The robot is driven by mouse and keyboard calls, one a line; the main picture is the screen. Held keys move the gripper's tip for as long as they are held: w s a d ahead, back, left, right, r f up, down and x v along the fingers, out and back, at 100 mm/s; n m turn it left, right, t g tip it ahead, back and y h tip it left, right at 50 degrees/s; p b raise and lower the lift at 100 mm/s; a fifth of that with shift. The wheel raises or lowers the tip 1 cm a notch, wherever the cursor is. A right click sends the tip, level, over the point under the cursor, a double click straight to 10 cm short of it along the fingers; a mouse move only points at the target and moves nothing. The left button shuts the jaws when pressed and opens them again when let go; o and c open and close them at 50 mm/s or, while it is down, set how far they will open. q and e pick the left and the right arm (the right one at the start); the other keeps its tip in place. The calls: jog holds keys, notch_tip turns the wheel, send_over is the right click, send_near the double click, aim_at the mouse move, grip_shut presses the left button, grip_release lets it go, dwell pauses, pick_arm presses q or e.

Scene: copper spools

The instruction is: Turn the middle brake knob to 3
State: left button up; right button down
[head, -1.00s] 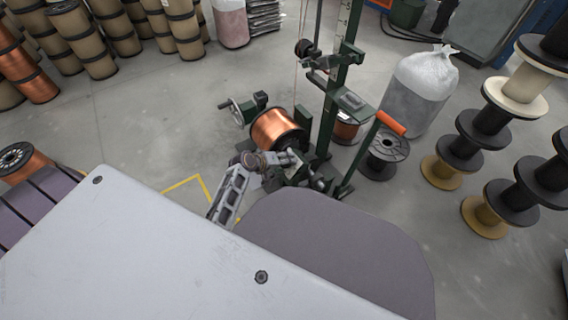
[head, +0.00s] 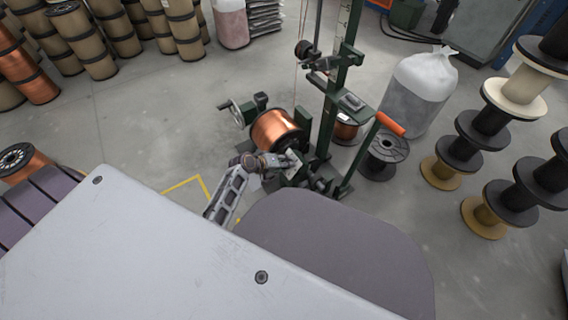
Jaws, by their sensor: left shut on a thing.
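A green winding machine (head: 325,130) stands ahead of me with a copper-wound spool (head: 276,130) mounted low on it. My left arm reaches up to the machine's near side. My left gripper (head: 290,160) is at the machine's near side, just below the copper spool, and is shut on a small part there. The part between its fingers is too small and too hidden to make out. I cannot make out the brake knobs or any numbers on them. My right gripper is not in view.
An orange-handled lever (head: 390,124) sticks out on the machine's right. Stacked spools (head: 482,137) are at right.

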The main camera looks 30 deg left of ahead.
pick_arm(q)
jog(key=shift+m, duration=1.1)
jog(key=shift+m+p, duration=0.3)
jog(key=shift+m, duration=0.8)
jog(key=m+b, duration=0.1)
jog(key=m, duration=0.3)
jog(key=shift+m, duration=0.4)
jog(key=o, duration=1)
jog(key=shift+d, duration=0.1)
jog(key=shift+r, duration=0.1)
jog(key=shift+v, duration=5.95)
